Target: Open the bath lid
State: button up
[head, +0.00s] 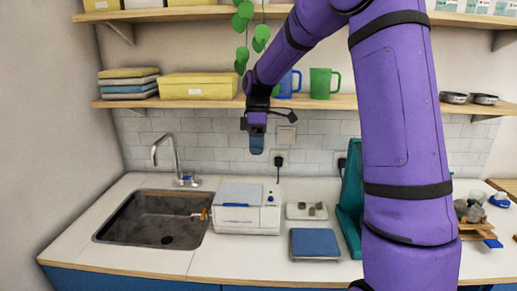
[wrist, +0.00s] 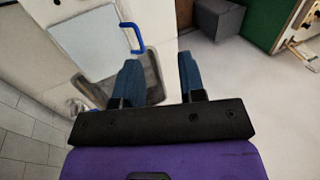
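The bath is a white box (head: 262,222) on the counter, right of the sink. Its pale lid (head: 240,192) lies flat and shut on top, with a blue handle (head: 236,205) at the front edge. In the wrist view the lid (wrist: 85,40) is at the upper left, and the blue handle (wrist: 132,38) stands up beside it. My gripper (head: 256,147) hangs above and behind the bath in the head view, apart from it. In the wrist view my gripper (wrist: 157,62) is open, its two blue fingers spread with nothing between them.
The sink (head: 155,218) with its tap (head: 165,150) is left of the bath. A blue-topped scale (head: 314,243) and a small tray (head: 306,211) lie to the right. A shelf (head: 225,102) with cups runs above, close to my gripper. A green stand (head: 350,200) stands farther right.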

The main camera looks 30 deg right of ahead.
jog(key=shift+s+a, duration=0.1)
jog(key=shift+s, duration=0.6)
